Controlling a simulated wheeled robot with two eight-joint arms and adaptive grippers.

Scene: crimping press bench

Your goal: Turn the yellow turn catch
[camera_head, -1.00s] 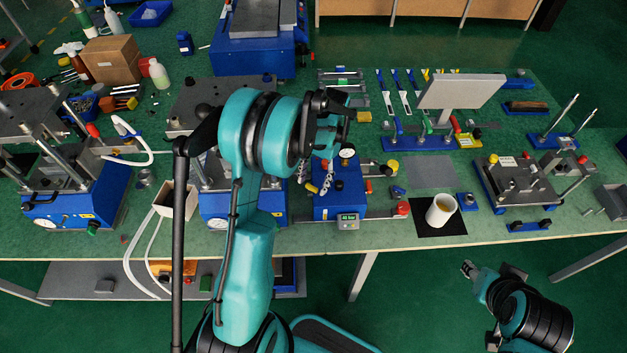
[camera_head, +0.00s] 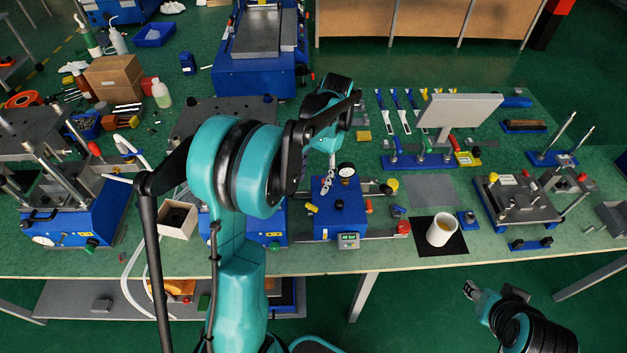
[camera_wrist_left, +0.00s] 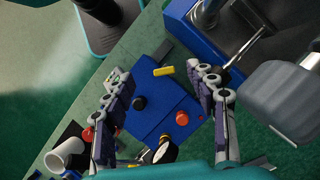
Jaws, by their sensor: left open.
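The yellow turn catch (camera_wrist_left: 163,71) is a small yellow bar near one edge of the blue press box (camera_wrist_left: 165,115) in the left wrist view. My left gripper (camera_wrist_left: 161,73) is open and empty, pointing down at the box. Its fingers lie either side of the catch in the picture, apart from it. In the head view the left gripper (camera_head: 318,196) is small beside the box, partly hidden by my arm. My right gripper (camera_head: 469,289) is low at the right, off the bench; its opening is unclear.
A black knob (camera_wrist_left: 139,102), a red knob (camera_wrist_left: 182,118) and a gauge (camera_wrist_left: 165,151) are on or by the box. A white cup (camera_head: 441,231) stands on a black mat right of it. An open box (camera_head: 178,221) and presses stand to the left.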

